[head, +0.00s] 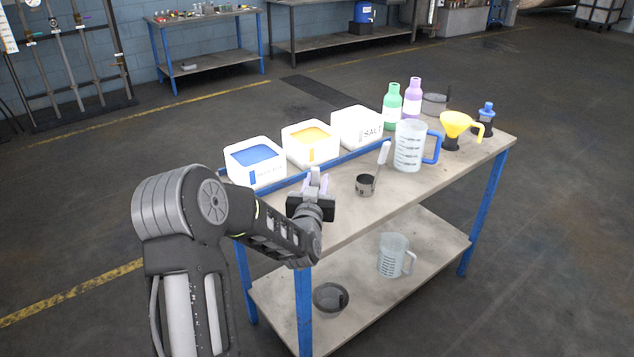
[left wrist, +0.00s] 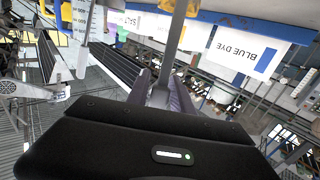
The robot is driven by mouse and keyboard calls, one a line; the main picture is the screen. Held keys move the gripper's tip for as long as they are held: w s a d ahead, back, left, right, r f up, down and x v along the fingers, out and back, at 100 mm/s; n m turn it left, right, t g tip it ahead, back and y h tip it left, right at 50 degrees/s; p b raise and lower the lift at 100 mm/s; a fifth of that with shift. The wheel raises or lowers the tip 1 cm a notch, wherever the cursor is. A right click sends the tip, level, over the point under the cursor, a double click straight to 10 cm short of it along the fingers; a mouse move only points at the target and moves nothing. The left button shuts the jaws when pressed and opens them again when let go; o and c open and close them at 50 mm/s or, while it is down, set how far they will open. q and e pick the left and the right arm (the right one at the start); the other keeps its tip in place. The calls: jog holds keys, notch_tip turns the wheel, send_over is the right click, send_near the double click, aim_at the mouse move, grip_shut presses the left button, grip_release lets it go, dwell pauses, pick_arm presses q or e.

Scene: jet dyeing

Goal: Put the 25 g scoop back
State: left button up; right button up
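A dark metal scoop (head: 364,186) with a pale handle stands on the tabletop, handle tilted up to the right. Its size marking is not readable. My left gripper (head: 317,184) is over the near left part of the table, left of this scoop and in front of the dye boxes, apart from both. In the left wrist view its fingers (left wrist: 161,92) stand a little apart. My right gripper is not in view.
The blue dye box (head: 256,176), yellow box (head: 310,158) and salt box (head: 358,139) line the table's back edge behind a blue rail. A jug (head: 408,160), green bottle (head: 391,122), purple bottle (head: 412,106) and yellow funnel (head: 456,123) stand to the right. The tabletop's front is clear.

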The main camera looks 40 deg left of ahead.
pick_arm(q)
jog(key=shift+o, duration=1.2)
jog(key=shift+r, duration=0.1)
jog(key=shift+r, duration=0.15)
jog(key=shift+s+d, duration=0.15)
jog(key=shift+s, duration=0.1)
jog(key=b+v, duration=0.2)
jog(key=v, duration=0.9)
jog(key=shift+s, duration=0.2)
jog(key=shift+d+f, duration=0.15)
jog(key=shift+f, duration=0.05)
